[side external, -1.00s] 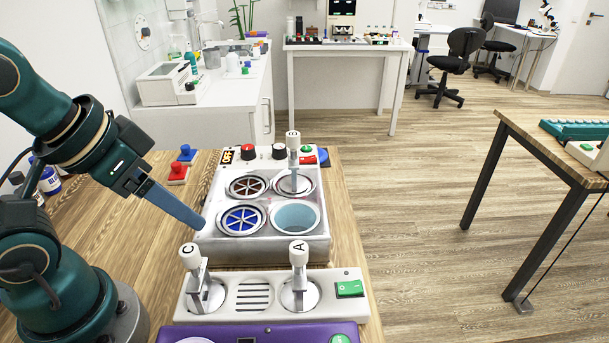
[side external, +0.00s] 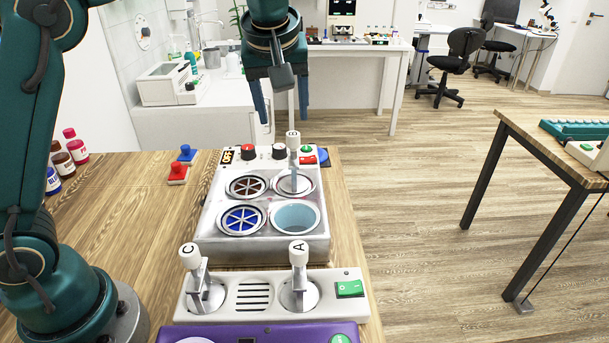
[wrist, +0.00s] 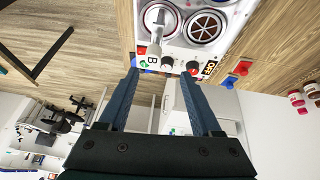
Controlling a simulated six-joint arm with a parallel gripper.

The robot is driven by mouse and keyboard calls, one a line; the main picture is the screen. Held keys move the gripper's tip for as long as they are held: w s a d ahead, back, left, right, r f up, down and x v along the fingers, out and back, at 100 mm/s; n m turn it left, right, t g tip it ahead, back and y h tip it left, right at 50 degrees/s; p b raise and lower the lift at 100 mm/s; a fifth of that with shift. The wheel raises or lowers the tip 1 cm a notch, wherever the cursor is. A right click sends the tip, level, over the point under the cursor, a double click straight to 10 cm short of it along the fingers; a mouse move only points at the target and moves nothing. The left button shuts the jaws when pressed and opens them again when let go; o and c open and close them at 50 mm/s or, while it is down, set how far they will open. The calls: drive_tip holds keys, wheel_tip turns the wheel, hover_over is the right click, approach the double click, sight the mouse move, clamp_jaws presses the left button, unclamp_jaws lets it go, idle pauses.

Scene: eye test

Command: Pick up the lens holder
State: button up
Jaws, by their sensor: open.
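Three lens holders with white lettered knobs show in the side view. Lens holder B (side external: 293,145) stands upright in the far right well of the white bath unit (side external: 262,252). Lens holders C (side external: 191,260) and A (side external: 298,258) stand on the white panel nearer the camera. My gripper (side external: 284,118) is open and empty, pointing down above the far end of the bath unit near holder B. In the wrist view, holder B (wrist: 156,38) lies ahead of the open fingers (wrist: 160,74), apart from them. I cannot tell which holder the task means.
Two wells hold spoked discs, brown (side external: 248,186) and blue (side external: 240,219); the near right well (side external: 296,217) holds pale blue liquid. Red (side external: 178,173) and blue (side external: 186,153) knobbed pieces and several bottles (side external: 75,147) stand left. The wooden table (side external: 130,215) is clear between.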

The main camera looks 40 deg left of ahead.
sight(293, 146)
drive_tip(key=shift+g, duration=0.4)
drive_tip(key=f, duration=0.1)
drive_tip(key=w+f, duration=0.1)
drive_tip(key=f, duration=0.2)
drive_tip(key=shift+w+d, duration=0.15)
drive_tip(key=shift+d, duration=0.25)
drive_tip(key=shift+x, duration=2.5)
clamp_jaws()
